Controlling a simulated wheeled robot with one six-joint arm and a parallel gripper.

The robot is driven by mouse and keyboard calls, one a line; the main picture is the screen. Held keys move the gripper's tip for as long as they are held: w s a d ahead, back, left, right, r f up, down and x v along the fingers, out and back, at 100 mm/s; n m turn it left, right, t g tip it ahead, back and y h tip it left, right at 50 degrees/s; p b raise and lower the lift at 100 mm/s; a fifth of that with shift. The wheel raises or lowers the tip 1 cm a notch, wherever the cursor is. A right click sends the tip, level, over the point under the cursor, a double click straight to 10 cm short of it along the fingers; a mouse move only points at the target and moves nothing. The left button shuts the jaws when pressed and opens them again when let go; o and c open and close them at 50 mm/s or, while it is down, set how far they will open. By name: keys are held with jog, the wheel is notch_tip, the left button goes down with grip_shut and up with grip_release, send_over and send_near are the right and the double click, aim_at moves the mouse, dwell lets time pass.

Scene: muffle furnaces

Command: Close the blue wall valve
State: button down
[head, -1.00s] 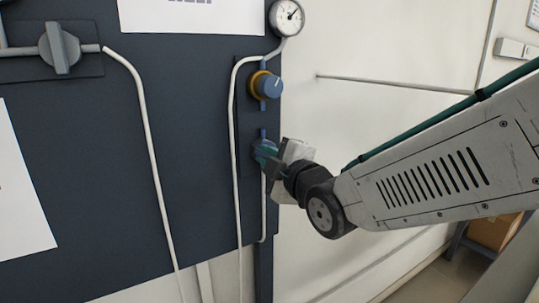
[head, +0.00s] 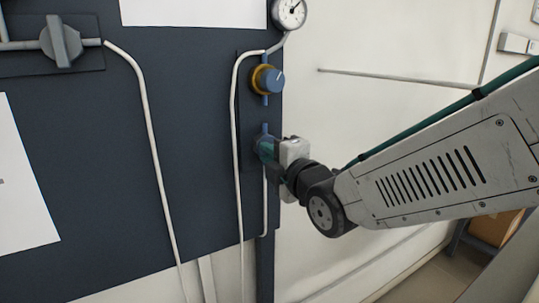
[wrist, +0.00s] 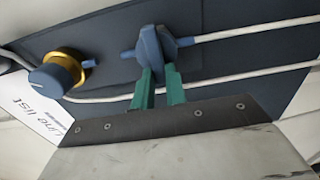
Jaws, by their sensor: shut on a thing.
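The blue wall valve (wrist: 167,44) sits on a pipe on the dark panel, below the blue knob with the yellow ring. In the head view the valve (head: 257,147) is mostly hidden by my gripper (head: 269,150), which reaches in from the right. In the wrist view the two green fingers of my gripper (wrist: 160,78) are shut on the valve's blue handle, one finger on each side. The handle seems to lie across the pipe line, but the fingers cover part of it and its exact angle is hard to tell.
A blue knob with a yellow ring (head: 268,80) sits just above, under a round gauge (head: 289,13). A grey valve (head: 61,42) is at upper left. White tubes (head: 149,130) run down the panel. A thin rod (head: 395,82) runs along the wall above my arm.

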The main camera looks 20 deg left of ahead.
jog(key=shift+f, duration=0.1)
jog(key=c, duration=1.4)
grip_release()
jog(key=shift+c, duration=0.2)
jog(key=v, duration=0.8)
